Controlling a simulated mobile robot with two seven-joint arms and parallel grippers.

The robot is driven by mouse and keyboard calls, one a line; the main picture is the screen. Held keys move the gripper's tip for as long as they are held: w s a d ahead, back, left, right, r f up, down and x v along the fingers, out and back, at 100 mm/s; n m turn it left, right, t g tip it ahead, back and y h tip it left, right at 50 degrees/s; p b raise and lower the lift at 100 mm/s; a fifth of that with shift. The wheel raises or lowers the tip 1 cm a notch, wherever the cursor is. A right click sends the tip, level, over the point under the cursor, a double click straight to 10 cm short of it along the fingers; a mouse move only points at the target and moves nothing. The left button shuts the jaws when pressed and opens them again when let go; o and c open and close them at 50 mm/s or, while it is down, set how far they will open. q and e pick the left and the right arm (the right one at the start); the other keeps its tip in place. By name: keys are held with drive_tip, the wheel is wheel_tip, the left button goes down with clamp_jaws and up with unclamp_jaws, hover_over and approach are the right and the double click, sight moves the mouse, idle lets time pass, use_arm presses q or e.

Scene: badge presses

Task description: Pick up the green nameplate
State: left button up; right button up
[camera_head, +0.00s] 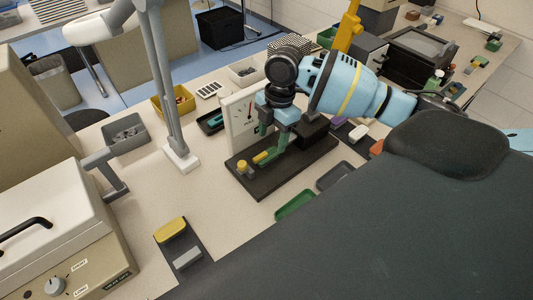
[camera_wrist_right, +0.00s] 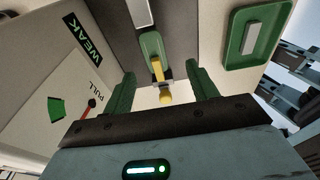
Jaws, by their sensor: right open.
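My right gripper (camera_head: 271,150) hangs over the dark base of the gauge stand (camera_head: 285,175), its green fingers pointing down near a yellow bar (camera_head: 262,157). In the right wrist view the right gripper (camera_wrist_right: 163,80) is open, with the yellow bar (camera_wrist_right: 157,69) and a yellow knob (camera_wrist_right: 165,98) showing in the gap. A rounded green piece (camera_wrist_right: 151,43) shows just beyond the bar; I cannot tell whether it is the green nameplate. A shallow green tray (camera_head: 295,205) lies in front of the base. My left gripper is out of view.
A white gauge board (camera_head: 239,119) stands close beside the right gripper. A grey stand (camera_head: 180,158), a grey bin (camera_head: 126,133) and a beige press (camera_head: 60,245) are to the left. A yellow piece (camera_head: 170,228) lies on a dark mat. The table between is clear.

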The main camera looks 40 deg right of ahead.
sight(267, 155)
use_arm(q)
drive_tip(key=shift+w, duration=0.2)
use_arm(e)
drive_tip(key=shift+f, duration=0.25)
drive_tip(key=shift+w+a+f, duration=0.1)
drive_tip(key=shift+f, duration=0.7)
drive_tip(key=shift+w+a+f, duration=0.15)
drive_tip(key=shift+f, duration=0.7)
drive_tip(key=shift+w+a+f, duration=0.1)
drive_tip(key=shift+f, duration=0.7)
drive_tip(key=c, duration=1.1)
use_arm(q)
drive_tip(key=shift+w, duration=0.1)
use_arm(e)
drive_tip(key=shift+o, duration=0.2)
drive_tip(key=shift+r, duration=1.6)
drive_tip(key=shift+s+r, duration=0.2)
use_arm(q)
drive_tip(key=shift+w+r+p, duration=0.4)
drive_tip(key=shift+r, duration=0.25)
use_arm(e)
drive_tip(key=s+a+r, duration=0.1)
drive_tip(key=s+a, duration=0.1)
drive_tip(key=s, duration=1.3)
drive_tip(key=shift+s+r, duration=0.2)
drive_tip(key=shift+w+a, duration=0.1)
